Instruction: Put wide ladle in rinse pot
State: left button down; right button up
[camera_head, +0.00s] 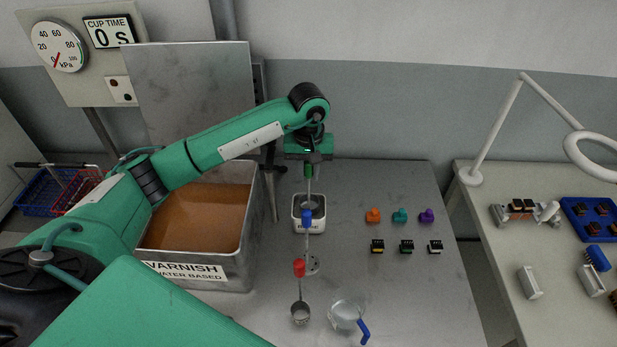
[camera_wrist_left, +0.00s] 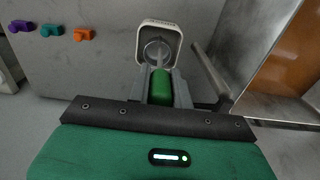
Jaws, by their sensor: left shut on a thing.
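My left gripper (camera_head: 308,166) is shut on the green handle of a ladle (camera_head: 308,190), which hangs upright over a small white pot (camera_head: 298,222) with a partly hidden label. My right gripper is not in view.
A varnish tank (camera_head: 245,262) stands left. Coloured pegs (camera_head: 400,215) and black connectors (camera_head: 406,246) stand right. The table's right front is clear.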

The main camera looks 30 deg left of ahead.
aim_at(309, 181)
pick_arm(q)
notch_tip(309, 181, down, 3)
jog(key=shift+p, duration=0.6)
jog(key=shift+f, duration=0.35)
jog(key=shift+f, duration=0.2)
jog(key=c, duration=1.3)
grip_release()
jog(key=shift+o, duration=0.2)
jog(key=shift+r, duration=0.1)
